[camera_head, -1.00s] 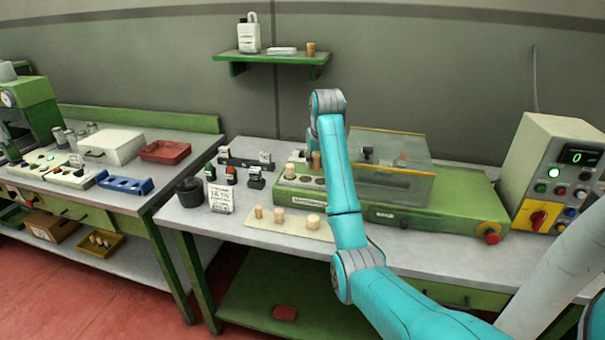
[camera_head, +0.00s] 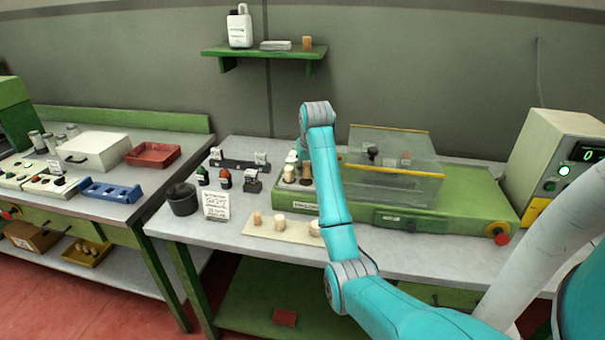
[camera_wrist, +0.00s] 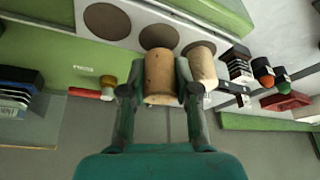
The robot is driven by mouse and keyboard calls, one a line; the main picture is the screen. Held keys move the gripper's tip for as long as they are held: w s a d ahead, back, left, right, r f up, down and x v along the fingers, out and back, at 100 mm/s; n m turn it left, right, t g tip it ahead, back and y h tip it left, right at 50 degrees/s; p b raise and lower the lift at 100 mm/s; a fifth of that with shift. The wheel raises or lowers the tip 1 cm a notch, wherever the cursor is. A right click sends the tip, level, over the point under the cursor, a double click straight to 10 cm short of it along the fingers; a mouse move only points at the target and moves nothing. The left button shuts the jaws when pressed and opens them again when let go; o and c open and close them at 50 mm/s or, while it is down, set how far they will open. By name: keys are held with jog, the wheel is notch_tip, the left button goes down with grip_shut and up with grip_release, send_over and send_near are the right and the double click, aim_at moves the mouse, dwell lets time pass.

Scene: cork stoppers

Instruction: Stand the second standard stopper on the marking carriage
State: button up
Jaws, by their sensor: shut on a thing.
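My gripper (camera_wrist: 158,92) is shut on a tan cork stopper (camera_wrist: 159,76) and holds it between both fingers in the wrist view. The marking carriage (camera_wrist: 135,22) is a pale plate with dark round spots, one directly beyond the held stopper. Another stopper (camera_wrist: 201,66) is close to the right of the held one, at the carriage's end. In the head view, a pale stopper (camera_head: 289,173) stands at the left end of the green machine (camera_head: 385,208). My arm hides the gripper's fingers there. I cannot tell whether the held stopper touches the carriage.
A pale board (camera_head: 262,231) with several stoppers lies in front of the machine. A clear guard (camera_head: 395,165) with yellow edges stands right of my arm. A dark cup (camera_head: 182,199), a sign card (camera_head: 216,205) and small stamps (camera_head: 225,178) stand to the left.

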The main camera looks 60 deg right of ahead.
jog(key=shift+f, duration=1)
jog(key=shift+f, duration=0.15)
jog(key=o, duration=0.4)
jog(key=shift+o, duration=0.2)
